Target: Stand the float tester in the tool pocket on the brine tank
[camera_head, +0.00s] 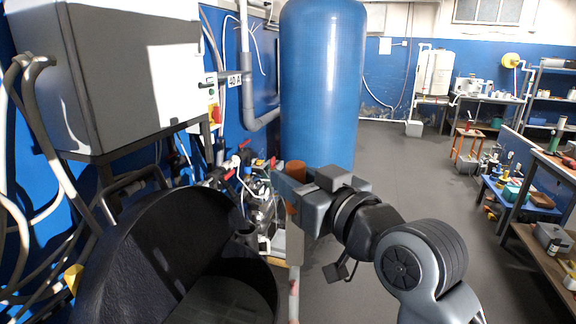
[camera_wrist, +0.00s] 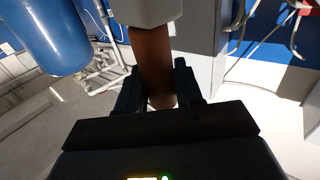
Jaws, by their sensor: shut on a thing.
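My gripper (camera_head: 288,194) is shut on the float tester's brown handle (camera_head: 295,168), right of the brine tank in the head view. The tester hangs about upright, its pale lower stem (camera_head: 294,285) with a reddish mark reaching down beside the tank's right rim. In the wrist view the brown handle (camera_wrist: 153,55) sits between the fingers of my gripper (camera_wrist: 160,88), with a pale grey block (camera_wrist: 148,12) beyond it. The black brine tank (camera_head: 110,245) is open at lower left. A small black cup on its rim, seemingly the tool pocket (camera_head: 245,233), is left of the gripper; its inside is hidden.
A tall blue vessel (camera_head: 322,80) stands behind the gripper. A grey cabinet (camera_head: 130,70) overhangs the tank at upper left. Pipes and fittings (camera_head: 245,180) crowd the wall behind the tank. Open floor (camera_head: 400,175) lies right of the vessel, before benches (camera_head: 540,185).

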